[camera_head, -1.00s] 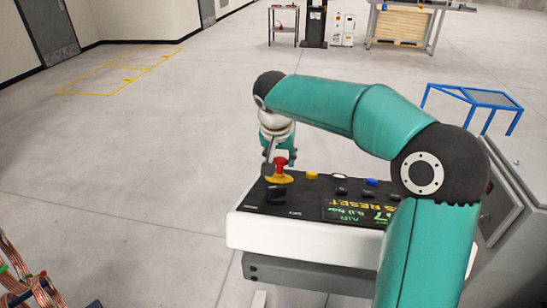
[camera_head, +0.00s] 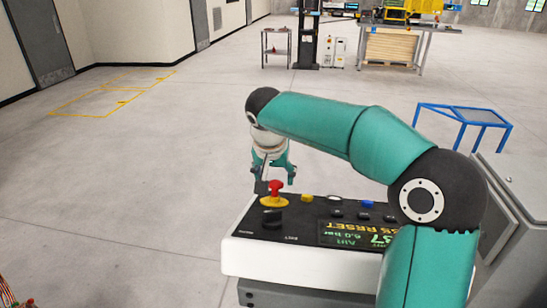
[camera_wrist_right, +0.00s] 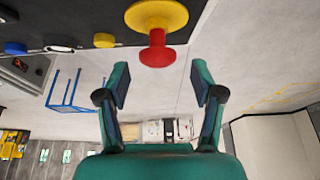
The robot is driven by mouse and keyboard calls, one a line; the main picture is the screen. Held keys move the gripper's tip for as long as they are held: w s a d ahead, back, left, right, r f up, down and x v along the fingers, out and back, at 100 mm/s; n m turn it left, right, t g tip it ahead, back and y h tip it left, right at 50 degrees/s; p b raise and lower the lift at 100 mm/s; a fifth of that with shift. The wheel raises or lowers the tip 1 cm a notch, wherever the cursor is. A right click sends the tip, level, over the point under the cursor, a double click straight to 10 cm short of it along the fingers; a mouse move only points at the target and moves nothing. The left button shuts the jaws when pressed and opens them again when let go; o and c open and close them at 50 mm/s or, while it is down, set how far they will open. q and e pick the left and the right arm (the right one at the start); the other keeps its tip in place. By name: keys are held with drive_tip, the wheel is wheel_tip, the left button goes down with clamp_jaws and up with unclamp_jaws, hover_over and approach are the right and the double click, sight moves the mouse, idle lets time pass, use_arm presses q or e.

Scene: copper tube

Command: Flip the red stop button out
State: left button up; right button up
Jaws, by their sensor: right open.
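The red stop button (camera_head: 275,187) stands up from its round yellow base (camera_head: 274,202) at the left end of a black-topped control panel (camera_head: 300,235). My right gripper (camera_head: 274,180) is open just behind the button, one finger on each side of it in this view. In the right wrist view the red button (camera_wrist_right: 156,52) and yellow base (camera_wrist_right: 157,15) lie just beyond the open fingertips (camera_wrist_right: 160,78), roughly centred between them. The fingers look apart from the button, with nothing held. My left gripper is in neither view.
The panel also carries a small yellow button (camera_head: 307,198), a white one (camera_head: 334,199), a blue one (camera_head: 367,204) and several black ones. A grey cabinet (camera_head: 510,190) stands at right. A blue frame table (camera_head: 465,118) is behind.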

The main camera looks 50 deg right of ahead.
drive_tip(key=v, duration=1)
drive_tip(key=shift+r, duration=0.2)
drive_tip(key=x, duration=1.2)
drive_tip(key=shift+s+f, duration=0.1)
drive_tip(key=shift+s, duration=0.05)
